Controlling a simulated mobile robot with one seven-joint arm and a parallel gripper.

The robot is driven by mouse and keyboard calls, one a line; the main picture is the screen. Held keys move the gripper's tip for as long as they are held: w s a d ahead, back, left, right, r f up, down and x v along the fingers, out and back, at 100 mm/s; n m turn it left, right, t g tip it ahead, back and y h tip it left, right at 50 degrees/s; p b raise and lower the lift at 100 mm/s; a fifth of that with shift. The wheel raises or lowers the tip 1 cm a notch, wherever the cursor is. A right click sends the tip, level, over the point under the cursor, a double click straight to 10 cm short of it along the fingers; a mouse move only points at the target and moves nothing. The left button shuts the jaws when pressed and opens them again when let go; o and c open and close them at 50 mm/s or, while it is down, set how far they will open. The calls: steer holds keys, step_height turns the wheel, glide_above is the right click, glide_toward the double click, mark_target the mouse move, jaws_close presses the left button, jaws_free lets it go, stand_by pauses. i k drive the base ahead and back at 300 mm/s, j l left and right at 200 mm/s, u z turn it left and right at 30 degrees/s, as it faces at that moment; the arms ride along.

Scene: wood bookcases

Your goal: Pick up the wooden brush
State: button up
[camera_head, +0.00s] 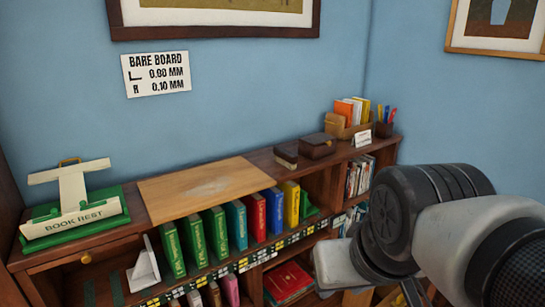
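I cannot pick out the wooden brush for certain. A small dark brown block (286,155) lies on the bookcase top, right of the pale bare board, and could be the brush; its bristles are not clear. A larger dark brown box-like piece (317,146) sits just right of it. My arm fills the lower right, in front of the bookcase's right end, well apart from these pieces. My gripper's fingertips do not show.
The wooden bookcase top (160,197) has a pale bare board in the middle. A green book rest (75,222) stands at the left. An organizer with books (346,120) and a pen cup (384,128) stand at the back right. Several coloured books line the shelf below.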

mark_target(284, 157)
steer(key=i+l+u, duration=0.25)
steer(key=i, duration=0.25)
steer(key=i+l+u, duration=0.25)
steer(key=i+l, duration=0.2)
steer(key=i+l+u, duration=0.25)
steer(key=i+l, duration=0.15)
steer(key=l, duration=0.25)
steer(key=i+l+u, duration=0.2)
steer(key=i+l, duration=0.15)
steer(key=l, duration=0.3)
